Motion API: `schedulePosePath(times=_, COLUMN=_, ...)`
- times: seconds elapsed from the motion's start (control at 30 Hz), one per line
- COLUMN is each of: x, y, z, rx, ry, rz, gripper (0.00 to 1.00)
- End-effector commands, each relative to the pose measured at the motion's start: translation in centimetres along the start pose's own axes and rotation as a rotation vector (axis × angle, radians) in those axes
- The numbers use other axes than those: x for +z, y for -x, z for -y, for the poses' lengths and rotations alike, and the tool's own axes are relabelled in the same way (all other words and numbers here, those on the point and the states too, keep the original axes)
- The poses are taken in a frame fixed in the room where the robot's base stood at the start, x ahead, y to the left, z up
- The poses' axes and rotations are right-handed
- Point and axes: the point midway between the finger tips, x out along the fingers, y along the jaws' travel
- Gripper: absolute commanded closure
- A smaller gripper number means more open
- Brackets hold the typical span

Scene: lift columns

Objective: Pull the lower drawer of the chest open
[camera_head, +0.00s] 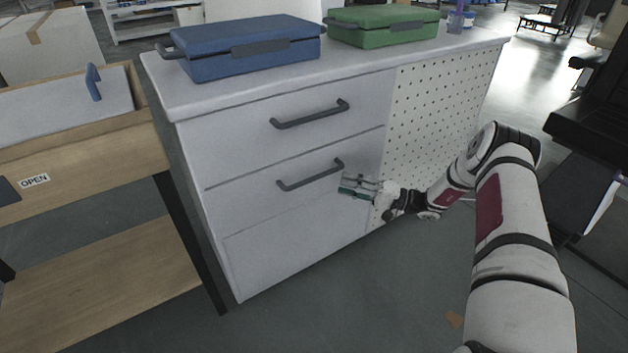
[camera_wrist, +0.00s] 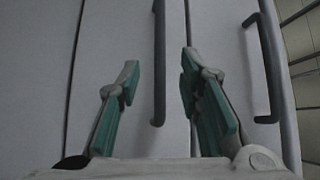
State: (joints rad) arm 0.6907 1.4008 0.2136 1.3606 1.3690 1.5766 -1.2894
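The white chest (camera_head: 162,92) stands in the middle of the head view with its drawers shut. The lower drawer (camera_head: 240,190) has a dark bar handle (camera_head: 312,176), below the upper drawer's handle (camera_head: 311,115). My gripper (camera_head: 346,184) is in front of the chest, just below and right of the lower handle's right end. In the wrist view my gripper (camera_wrist: 160,76) is open, a green-padded finger on each side of the lower handle (camera_wrist: 159,30). No contact shows, and I cannot tell how deep the handle lies between the fingers. The upper handle (camera_wrist: 267,65) is further right.
A blue case (camera_head: 245,50) and a green case (camera_head: 385,27) lie on the chest top. A wooden unit with an OPEN label (camera_head: 34,181) stands close at the left. A perforated panel (camera_head: 440,110) covers the chest's right part. Floor (camera_head: 350,300) in front is mostly clear.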

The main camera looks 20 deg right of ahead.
Motion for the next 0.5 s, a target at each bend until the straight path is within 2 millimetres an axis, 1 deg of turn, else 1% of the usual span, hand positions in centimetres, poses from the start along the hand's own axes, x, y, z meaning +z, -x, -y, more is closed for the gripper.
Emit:
schedulePosePath(times=0.03, x=0.1, y=-1.2, z=-0.1, rx=0.000, ry=0.000, rz=0.005, gripper=0.67)
schedulePosePath(times=0.3, x=0.1, y=-6.3, z=-0.1, rx=0.001, ry=0.000, rz=0.004, gripper=0.67)
schedulePosePath(times=0.5, x=0.1, y=-9.1, z=-0.1, rx=0.003, ry=0.000, rz=0.004, gripper=0.67)
